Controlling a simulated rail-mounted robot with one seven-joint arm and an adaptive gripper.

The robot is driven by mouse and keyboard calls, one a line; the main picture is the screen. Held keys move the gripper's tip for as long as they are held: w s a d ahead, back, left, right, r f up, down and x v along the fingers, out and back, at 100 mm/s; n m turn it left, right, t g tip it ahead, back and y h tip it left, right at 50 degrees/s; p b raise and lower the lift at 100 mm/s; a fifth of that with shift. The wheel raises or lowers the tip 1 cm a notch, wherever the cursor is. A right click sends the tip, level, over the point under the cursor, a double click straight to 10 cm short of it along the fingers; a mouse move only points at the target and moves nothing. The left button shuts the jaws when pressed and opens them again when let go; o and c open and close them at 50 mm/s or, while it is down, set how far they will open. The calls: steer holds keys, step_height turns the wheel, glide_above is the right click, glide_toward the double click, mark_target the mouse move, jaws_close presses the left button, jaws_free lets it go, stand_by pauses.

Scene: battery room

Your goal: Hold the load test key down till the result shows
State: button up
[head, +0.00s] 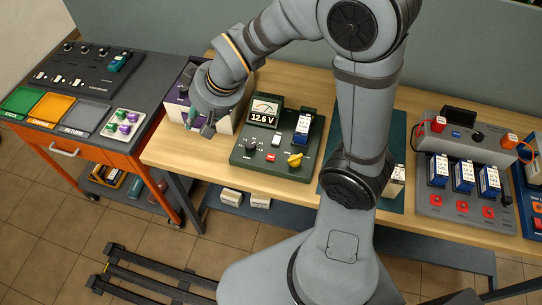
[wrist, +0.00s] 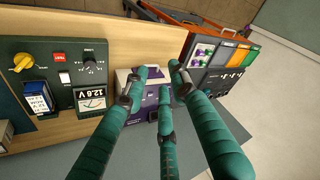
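The green load tester (head: 240,160) stands on the wooden bench, with a meter reading 12.6 V (head: 264,110). Its red key (head: 270,157), seemingly marked TEST, also shows in the wrist view (wrist: 59,57). Around it are a white switch (head: 277,139), a black knob (head: 250,144) and a yellow knob (head: 295,160). A blue-and-white battery (head: 302,128) sits in the tester. My gripper (head: 199,122) is left of the tester, by a purple-and-cream box. In the wrist view its teal fingers (wrist: 156,86) are spread and empty, clear of the red key.
The purple-and-cream box (head: 226,122) stands directly left of the tester. An orange cart (head: 120,148) with coloured trays is further left. A grey charging station (head: 430,200) with several batteries is on the right. Bare bench wood lies in front of the tester.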

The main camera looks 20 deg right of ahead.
jaws_close()
stand_by(1.4)
